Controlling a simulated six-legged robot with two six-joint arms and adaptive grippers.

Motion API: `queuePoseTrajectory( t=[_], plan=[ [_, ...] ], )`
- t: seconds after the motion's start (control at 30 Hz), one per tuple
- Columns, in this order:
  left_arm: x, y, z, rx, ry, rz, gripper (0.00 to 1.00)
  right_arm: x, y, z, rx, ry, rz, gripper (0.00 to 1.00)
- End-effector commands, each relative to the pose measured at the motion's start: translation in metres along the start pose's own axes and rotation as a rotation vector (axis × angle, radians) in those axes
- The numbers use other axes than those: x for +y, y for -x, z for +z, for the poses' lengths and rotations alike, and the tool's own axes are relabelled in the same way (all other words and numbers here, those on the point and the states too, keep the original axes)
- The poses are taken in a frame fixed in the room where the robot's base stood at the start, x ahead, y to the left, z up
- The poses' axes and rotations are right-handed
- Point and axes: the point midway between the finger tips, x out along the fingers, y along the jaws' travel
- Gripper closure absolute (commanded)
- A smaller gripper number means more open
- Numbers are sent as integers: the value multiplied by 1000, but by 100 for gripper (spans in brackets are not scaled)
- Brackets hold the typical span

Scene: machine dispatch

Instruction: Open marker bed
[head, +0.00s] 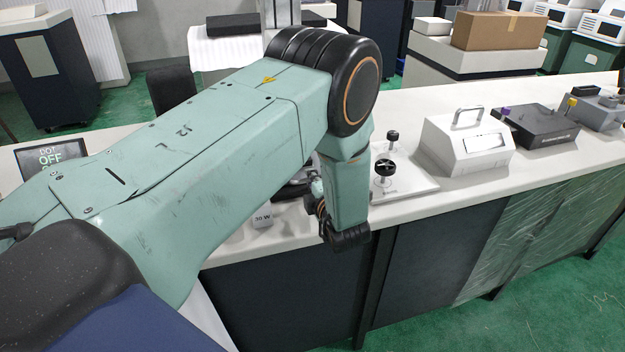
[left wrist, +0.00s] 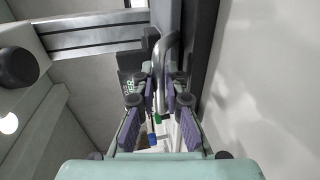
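My left arm reaches across the head view and hides most of the machine at the bench front. Only dark parts of that machine (head: 293,188) show beside the arm. My left gripper (head: 318,198) is mostly hidden behind my wrist there. In the left wrist view, a curved silver handle (left wrist: 160,68) stands between the fingers of my left gripper (left wrist: 161,84). The fingers lean inward and look closed on the handle from both sides. The marker bed itself is not clearly seen. My right gripper is in neither view.
A small block marked 30 W (head: 262,217) sits near the bench edge. Right of my wrist are a plate with black knobs (head: 412,184) and a white case with a handle (head: 465,147). A dark sign reading OFF (head: 50,157) stands at left.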

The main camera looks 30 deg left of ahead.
Motion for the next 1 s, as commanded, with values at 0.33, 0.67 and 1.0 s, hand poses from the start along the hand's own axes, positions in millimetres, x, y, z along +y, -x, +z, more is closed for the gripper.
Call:
queuePoseTrajectory(
  t=[0.33, 0.67, 1.0],
  plan=[
    [0, 0, 0, 1, 0, 1, 100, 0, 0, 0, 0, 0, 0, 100],
    [0, 0, 0, 0, 0, 1, 100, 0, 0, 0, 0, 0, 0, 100],
    [0, 0, 0, 0, 0, 1, 100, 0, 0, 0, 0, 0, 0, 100]
  ],
)
